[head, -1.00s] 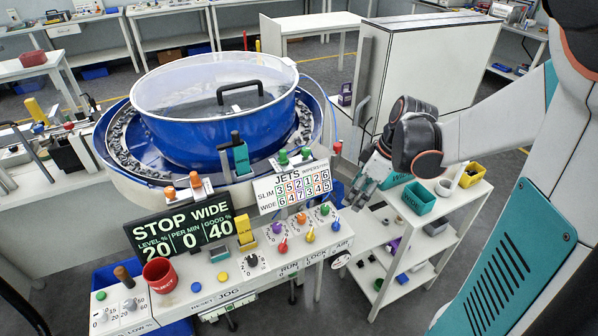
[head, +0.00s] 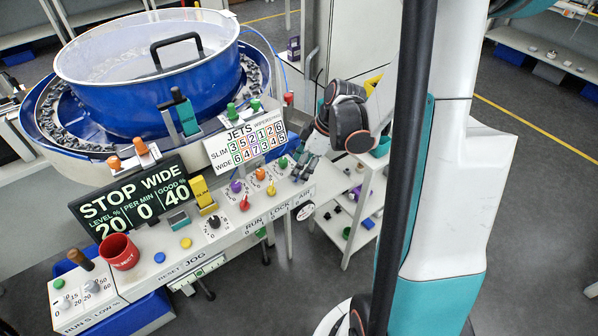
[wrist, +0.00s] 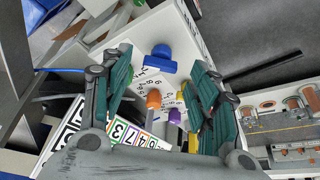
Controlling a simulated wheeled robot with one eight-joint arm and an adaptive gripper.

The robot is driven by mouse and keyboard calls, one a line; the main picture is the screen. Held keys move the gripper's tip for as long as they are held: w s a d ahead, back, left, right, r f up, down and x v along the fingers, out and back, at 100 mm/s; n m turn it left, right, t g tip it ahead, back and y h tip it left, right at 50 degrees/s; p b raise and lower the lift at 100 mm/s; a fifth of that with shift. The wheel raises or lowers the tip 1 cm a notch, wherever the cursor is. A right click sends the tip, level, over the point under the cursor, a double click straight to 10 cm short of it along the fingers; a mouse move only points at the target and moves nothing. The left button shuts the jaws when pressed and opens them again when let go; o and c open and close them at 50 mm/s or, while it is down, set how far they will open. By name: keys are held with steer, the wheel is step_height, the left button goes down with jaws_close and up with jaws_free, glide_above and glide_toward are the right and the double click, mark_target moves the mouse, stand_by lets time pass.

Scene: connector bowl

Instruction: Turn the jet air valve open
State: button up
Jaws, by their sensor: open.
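The white control panel (head: 230,232) carries coloured knobs and the labels RUN, LOCK and AIR. The AIR label is at its right end, and my gripper (head: 302,170) is low over that corner, covering what stands there in the head view. In the wrist view, a blue knob (wrist: 162,62), probably the jet air valve, stands on the white top with printed numbers beside it. My gripper (wrist: 160,70) is open, with one green-padded finger on each side of the blue knob. Contact cannot be told. Orange (wrist: 153,98), purple (wrist: 175,117) and yellow knobs lie beyond it.
The JETS number board (head: 245,143) stands just left of my gripper. The blue bowl feeder (head: 150,95) is behind the panel. A white shelf cart with bins (head: 350,215) stands close on the right. Grey floor is free farther right.

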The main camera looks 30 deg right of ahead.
steer(key=shift+x, duration=0.9)
steer(key=c, duration=1.1)
steer(key=shift+o, duration=0.2)
